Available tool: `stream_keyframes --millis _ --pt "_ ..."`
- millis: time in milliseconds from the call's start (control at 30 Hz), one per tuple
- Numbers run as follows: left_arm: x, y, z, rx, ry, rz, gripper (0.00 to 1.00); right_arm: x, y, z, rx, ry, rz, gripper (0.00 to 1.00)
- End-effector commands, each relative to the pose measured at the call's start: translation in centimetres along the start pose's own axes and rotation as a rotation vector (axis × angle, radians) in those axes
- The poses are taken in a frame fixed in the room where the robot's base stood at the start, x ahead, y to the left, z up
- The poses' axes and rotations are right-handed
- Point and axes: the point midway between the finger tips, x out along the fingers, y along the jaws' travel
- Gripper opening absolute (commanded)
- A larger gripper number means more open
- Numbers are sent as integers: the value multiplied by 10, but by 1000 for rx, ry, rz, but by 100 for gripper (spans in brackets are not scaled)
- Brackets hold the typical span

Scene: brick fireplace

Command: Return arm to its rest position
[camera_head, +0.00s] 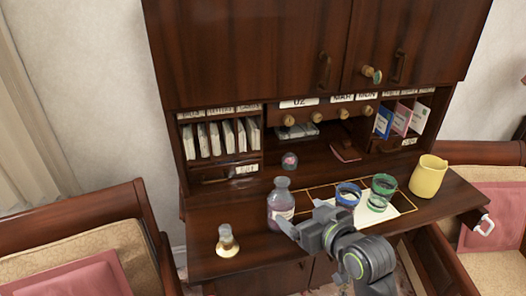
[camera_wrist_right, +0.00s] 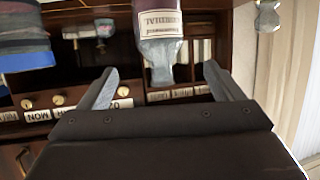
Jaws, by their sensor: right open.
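My right arm (camera_head: 365,258) comes in from the lower right over the desk. Its gripper (camera_head: 300,216) is open and empty, just right of a grey glass bottle (camera_head: 281,208) standing on the desk. In the right wrist view, which looks upside down, the two fingers of the gripper (camera_wrist_right: 160,82) are spread wide. The bottle (camera_wrist_right: 160,48), with a cream label, shows beyond and between them, with no visible contact. My left gripper is not in view.
The wooden desk (camera_head: 232,203) also holds a small vial (camera_head: 227,241), a blue-rimmed cup (camera_head: 347,196), green-rimmed cups (camera_head: 383,185) and a yellow jug (camera_head: 428,176). Shelves and labelled drawers (camera_head: 318,115) rise behind. Chairs with pink cushions (camera_head: 85,278) flank the desk.

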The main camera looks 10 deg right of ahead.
Motion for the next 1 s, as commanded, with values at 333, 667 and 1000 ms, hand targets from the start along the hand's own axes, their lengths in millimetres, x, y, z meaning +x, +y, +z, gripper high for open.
stream_keyframes --millis 333,667,1000 --pt "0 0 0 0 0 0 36 -49 22 119 51 -330 118 87" --pt "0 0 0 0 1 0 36 -161 35 245 119 -768 284 87" --pt "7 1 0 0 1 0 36 -172 44 325 145 -925 334 87"
